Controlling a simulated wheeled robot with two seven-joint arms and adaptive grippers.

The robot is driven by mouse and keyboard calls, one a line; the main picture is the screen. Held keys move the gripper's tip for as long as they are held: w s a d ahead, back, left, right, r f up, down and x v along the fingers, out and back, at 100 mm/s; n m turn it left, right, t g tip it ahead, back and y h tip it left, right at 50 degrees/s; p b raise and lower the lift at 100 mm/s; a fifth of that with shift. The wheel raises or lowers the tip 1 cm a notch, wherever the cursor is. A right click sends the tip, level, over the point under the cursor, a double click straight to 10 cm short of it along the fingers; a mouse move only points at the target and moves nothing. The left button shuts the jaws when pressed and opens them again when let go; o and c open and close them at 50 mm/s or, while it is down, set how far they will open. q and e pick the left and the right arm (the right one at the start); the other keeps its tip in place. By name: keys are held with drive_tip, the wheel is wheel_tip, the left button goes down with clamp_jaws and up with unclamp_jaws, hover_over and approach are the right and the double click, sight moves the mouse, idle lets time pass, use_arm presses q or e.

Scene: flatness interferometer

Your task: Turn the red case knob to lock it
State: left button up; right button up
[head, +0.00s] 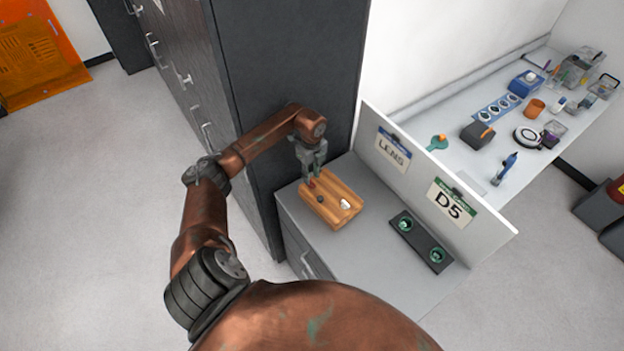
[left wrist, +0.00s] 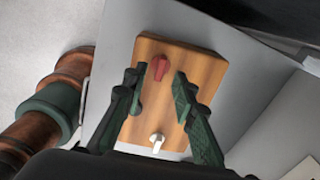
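The wooden case (head: 343,217) lies on the grey cabinet top; its wood also shows in the left wrist view (left wrist: 207,70). The red knob (left wrist: 160,68) sits near one end of the case, its pointed shape running roughly lengthwise. In the head view it is a small red spot (head: 311,183) under my fingers. A white knob (left wrist: 156,141) sits at the other end, also in the head view (head: 345,204). My left gripper (head: 314,176) points down over the red knob, fingers open on either side of it. I cannot tell whether a finger touches it. My right gripper is out of view.
A dark holder with two green-ringed openings (head: 421,240) lies right of the case. A low panel with LENS (head: 393,151) and D5 (head: 452,203) signs stands behind. A tall dark cabinet (head: 290,60) rises close beside my left arm. Beyond the panel is a cluttered bench (head: 480,150).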

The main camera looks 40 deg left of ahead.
sight(312, 182)
use_arm(q)
drive_tip(key=shift+f, duration=1.7)
clamp_jaws()
